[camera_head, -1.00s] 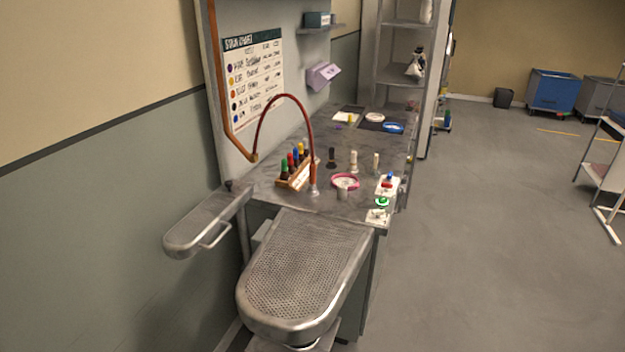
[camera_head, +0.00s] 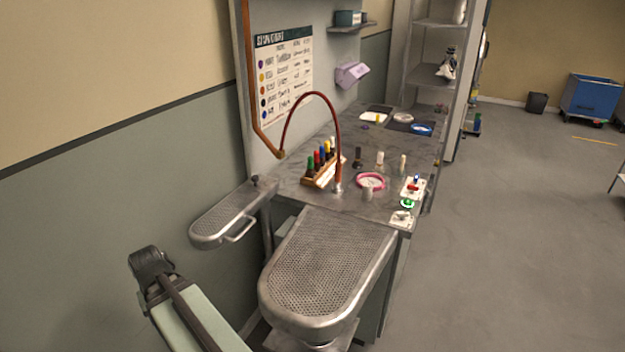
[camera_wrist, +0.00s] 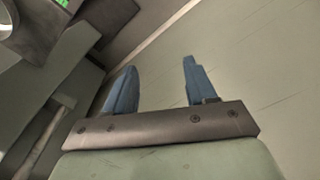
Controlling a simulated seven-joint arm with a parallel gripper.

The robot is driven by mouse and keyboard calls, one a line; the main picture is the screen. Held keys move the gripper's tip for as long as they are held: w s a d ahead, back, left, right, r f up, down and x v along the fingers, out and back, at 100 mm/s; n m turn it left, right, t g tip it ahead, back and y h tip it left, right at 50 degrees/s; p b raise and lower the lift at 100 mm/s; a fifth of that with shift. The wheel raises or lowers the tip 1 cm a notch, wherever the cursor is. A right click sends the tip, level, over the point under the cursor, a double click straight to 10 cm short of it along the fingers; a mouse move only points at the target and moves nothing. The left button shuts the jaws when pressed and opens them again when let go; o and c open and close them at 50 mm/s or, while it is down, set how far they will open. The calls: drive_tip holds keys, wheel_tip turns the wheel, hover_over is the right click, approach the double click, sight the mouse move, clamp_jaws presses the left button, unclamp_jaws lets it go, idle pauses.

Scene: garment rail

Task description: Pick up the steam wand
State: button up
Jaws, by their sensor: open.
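The steam wand (camera_head: 338,178) stands at the end of a red-brown hose that arches over the bench from a copper pipe on the left. It appears upright, with a small metal foot on the grey worktop, right of a wooden rack of coloured bottles. My gripper (camera_wrist: 158,68) shows in the wrist view with its two blue fingers wide apart and nothing between them. The wand cannot be made out in the wrist view. In the head view my pale green arm is at the lower left, well apart from the wand.
The bottle rack (camera_head: 323,167) is left of the wand. A pink ring dish (camera_head: 370,181) and a small cup are close on its right. A perforated pressing board (camera_head: 330,262) and a smaller sleeve board (camera_head: 228,215) stick out in front.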

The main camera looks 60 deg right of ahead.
drive_tip(key=d+r+m+t, duration=0.1)
drive_tip(key=d+r, duration=0.4)
drive_tip(key=r, duration=0.3)
drive_tip(key=s+d+r+m+t+h, duration=0.1)
drive_tip(key=d+r, duration=0.4)
drive_tip(key=r, duration=0.4)
drive_tip(key=d+r+m+t+h, duration=0.1)
drive_tip(key=d+r+m, duration=0.1)
drive_tip(key=d+r, duration=0.3)
drive_tip(key=shift+d+v, duration=0.15)
drive_tip(key=shift+v, duration=0.8)
drive_tip(key=shift+d+v, duration=0.2)
drive_tip(key=shift+v, duration=0.8)
drive_tip(key=d+r+m+h, duration=0.1)
drive_tip(key=d+r+m, duration=0.1)
drive_tip(key=d, duration=0.8)
drive_tip(key=m+g+h, duration=0.1)
drive_tip(key=m+g, duration=0.3)
drive_tip(key=m, duration=0.2)
approach(339, 161)
drive_tip(key=f, duration=0.2)
drive_tip(key=x, duration=0.7)
drive_tip(key=shift+d+f, duration=0.2)
drive_tip(key=shift+d, duration=0.15)
drive_tip(key=shift+x, duration=2.75)
drive_tip(key=shift+w+a, duration=0.2)
drive_tip(key=shift+c, duration=0.5)
